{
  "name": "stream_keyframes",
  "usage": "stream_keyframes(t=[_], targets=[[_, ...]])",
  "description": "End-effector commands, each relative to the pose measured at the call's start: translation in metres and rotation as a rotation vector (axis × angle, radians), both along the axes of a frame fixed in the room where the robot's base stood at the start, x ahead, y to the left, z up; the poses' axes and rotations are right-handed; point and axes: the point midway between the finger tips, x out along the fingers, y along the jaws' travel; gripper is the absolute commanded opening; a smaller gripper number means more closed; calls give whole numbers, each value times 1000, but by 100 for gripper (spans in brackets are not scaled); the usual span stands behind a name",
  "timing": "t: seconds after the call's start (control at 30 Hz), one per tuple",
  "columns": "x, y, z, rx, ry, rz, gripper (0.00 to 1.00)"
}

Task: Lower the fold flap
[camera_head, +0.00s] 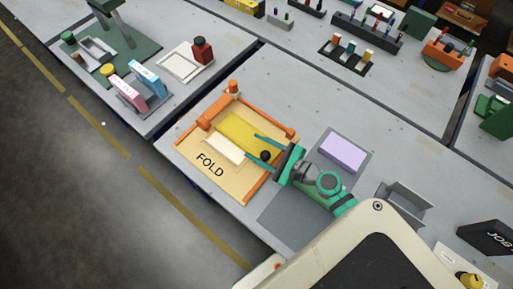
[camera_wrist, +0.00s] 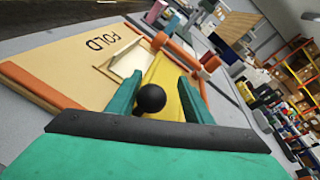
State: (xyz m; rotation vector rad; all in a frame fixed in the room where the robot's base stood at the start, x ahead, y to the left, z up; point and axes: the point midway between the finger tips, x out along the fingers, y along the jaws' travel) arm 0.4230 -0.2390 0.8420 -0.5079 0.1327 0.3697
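The fold station is a tan board (camera_head: 192,151) marked FOLD with orange rails. A yellow fold flap (camera_head: 235,128) lies over its middle, and it also shows in the wrist view (camera_wrist: 164,72). A black ball knob (camera_head: 265,155) is at the flap's near side; it shows large in the wrist view (camera_wrist: 150,99). A cream sheet (camera_head: 222,147) shows beside the flap. My gripper (camera_head: 254,146) is open, its teal fingers reaching over the station. In the wrist view the knob sits between the spread fingers, with a gap to the right finger; contact with the left is unclear. The flap's exact tilt is unclear.
An orange post (camera_head: 233,87) stands at the board's back corner. A grey bracket (camera_head: 404,205) stands further right. Pink and blue boxes are on the table at the left.

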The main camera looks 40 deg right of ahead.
Motion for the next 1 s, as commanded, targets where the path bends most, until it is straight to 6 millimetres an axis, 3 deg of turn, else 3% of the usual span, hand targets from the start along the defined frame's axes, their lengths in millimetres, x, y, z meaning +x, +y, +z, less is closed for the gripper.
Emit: stream_keyframes(t=[0.37, 0.8, 1.0], targets=[[-7, 0, 2, 5, 0, 4, 46], [-74, -24, 17, 2, 0, 1, 46], [-95, -31, 22, 3, 1, 2, 46]])
